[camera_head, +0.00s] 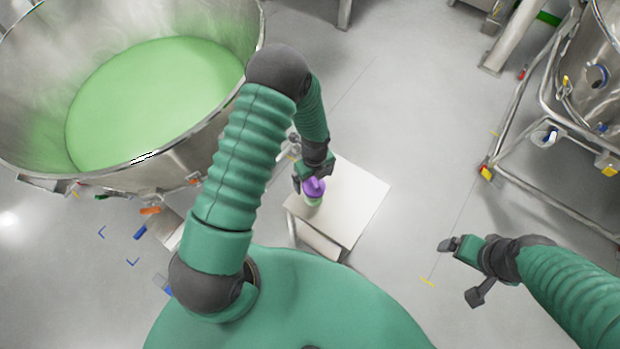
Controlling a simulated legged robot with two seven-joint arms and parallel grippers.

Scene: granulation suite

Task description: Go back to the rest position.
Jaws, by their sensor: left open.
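My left gripper (312,180) reaches down over a small white table from the arm that comes in from the left. Its jaws are open, with one finger on each side of a small purple-topped item (315,188). The item has a pale greenish lower part and stands near the table's left side. I cannot tell whether the fingers touch it. My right gripper (459,271) is at the lower right, over bare floor. Its two fingers are spread wide with nothing between them.
The small white table (355,205) stands ahead of my green body. A large steel vessel (180,160) with green contents fills the upper left. A steel frame (550,190) with a tank (600,85) stands at the right. The grey floor (430,120) between is clear.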

